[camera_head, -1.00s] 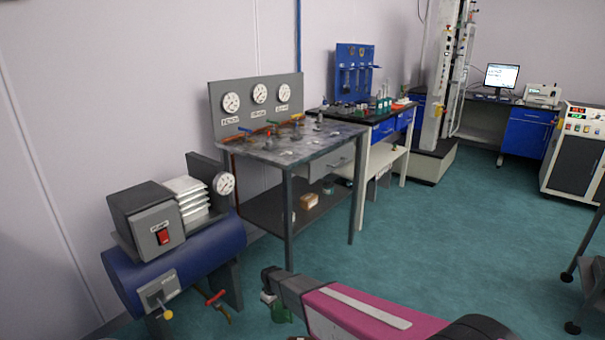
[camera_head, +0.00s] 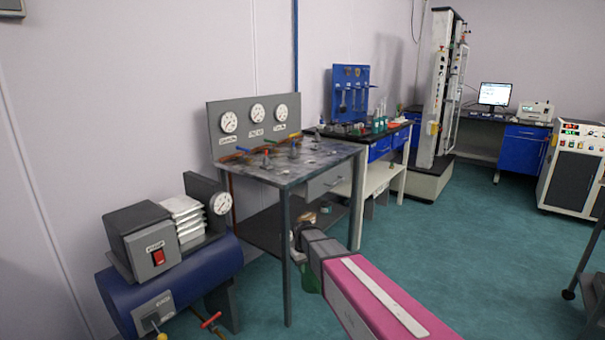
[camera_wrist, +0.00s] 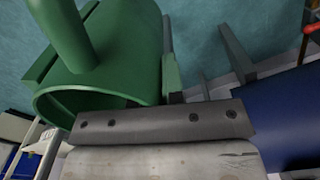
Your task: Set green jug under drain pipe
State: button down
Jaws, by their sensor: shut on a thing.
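The green jug (camera_head: 310,282) hangs at my gripper (camera_head: 298,238) in front of the gauge bench, mostly hidden behind my arm. In the wrist view the jug (camera_wrist: 125,50) fills the upper left, with its round rim and a thick green handle, close to the gripper's dark edge. My gripper is shut on the jug; its fingertips are hard to make out. A drain pipe with a red valve handle (camera_head: 211,320) comes out low on the blue tank, left of the jug. The red handle (camera_wrist: 310,28) also shows at the wrist view's upper right edge. The pipe's mouth cannot be made out.
The blue tank (camera_head: 190,275) carries a pump box and a gauge at the left. The gauge bench (camera_head: 310,172) has legs and a lower shelf beside my gripper. Open teal floor (camera_head: 450,250) lies to the right.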

jog(key=s+d+r+m, duration=0.2)
jog(key=d+r, duration=0.4)
jog(key=r, duration=0.3)
jog(key=s+d+r+m, duration=0.1)
jog(key=s+d+r, duration=0.3)
jog(key=r, duration=0.5)
jog(key=s+d+r+m, duration=0.2)
jog(key=s+d+r, duration=0.1)
jog(key=d+r, duration=0.5)
notch_tip(320, 180, up, 2)
jog(key=shift+s+d+m, duration=0.15)
jog(key=shift+d+m, duration=0.15)
jog(key=shift+d, duration=0.1)
